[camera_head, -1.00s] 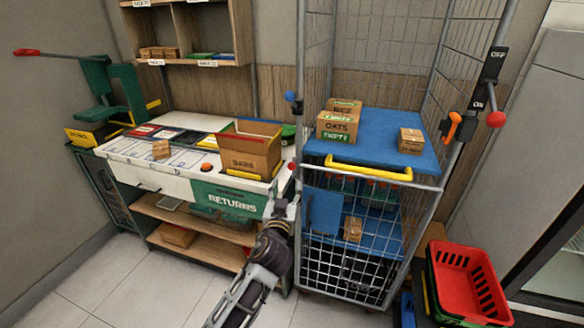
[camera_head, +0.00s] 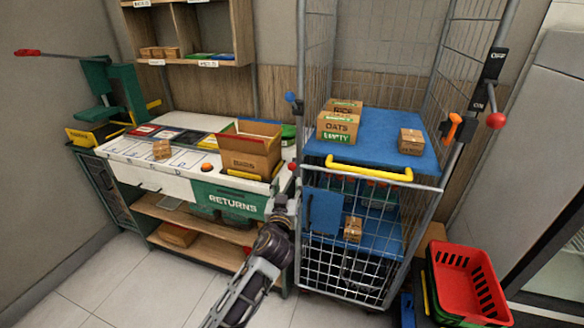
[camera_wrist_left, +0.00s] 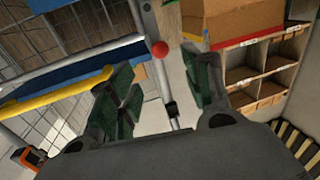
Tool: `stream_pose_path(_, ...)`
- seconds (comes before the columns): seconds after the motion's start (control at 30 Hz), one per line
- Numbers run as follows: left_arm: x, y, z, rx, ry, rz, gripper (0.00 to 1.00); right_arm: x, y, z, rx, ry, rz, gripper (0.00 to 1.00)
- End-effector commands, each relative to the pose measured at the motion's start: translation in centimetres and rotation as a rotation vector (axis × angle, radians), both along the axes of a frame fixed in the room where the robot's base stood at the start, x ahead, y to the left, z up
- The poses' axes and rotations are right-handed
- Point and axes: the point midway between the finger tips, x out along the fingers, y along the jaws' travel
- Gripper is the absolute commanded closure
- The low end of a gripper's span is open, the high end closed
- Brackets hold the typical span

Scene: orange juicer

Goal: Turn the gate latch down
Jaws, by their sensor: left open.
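The wire cage's front gate (camera_head: 350,270) stands upright, with a yellow bar (camera_head: 368,172) above it. A red ball knob (camera_head: 292,166) shows at the gate's left post; I take it for the gate latch. In the left wrist view the red knob (camera_wrist_left: 160,48) sits by a grey post, with a black piece (camera_wrist_left: 171,108) below it. My left gripper (camera_head: 287,203) is just below the knob in the head view. In the wrist view its green-padded fingers (camera_wrist_left: 165,92) are spread on both sides of the post, apparently empty. Contact cannot be told. My right gripper is not in view.
The white-topped returns bench (camera_head: 120,153) with an open cardboard box (camera_head: 250,150) stands left of the cage. A blue knob (camera_head: 290,97) is higher on the same post. Red baskets (camera_head: 468,285) stand at right. The floor at front left is clear.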

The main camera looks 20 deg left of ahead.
Motion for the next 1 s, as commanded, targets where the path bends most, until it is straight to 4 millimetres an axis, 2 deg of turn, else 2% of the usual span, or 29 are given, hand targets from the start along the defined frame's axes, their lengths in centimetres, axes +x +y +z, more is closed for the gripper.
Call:
stream_pose_path(0.4, 3.7, 0.7, 0.2, 0.002, -0.002, 0.001, 0.51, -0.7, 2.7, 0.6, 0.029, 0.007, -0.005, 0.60)
stream_pose_path(1.0, 9.1, 1.6, 0.2, 0.001, -0.002, 0.001, 0.51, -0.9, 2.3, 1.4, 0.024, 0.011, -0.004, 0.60)
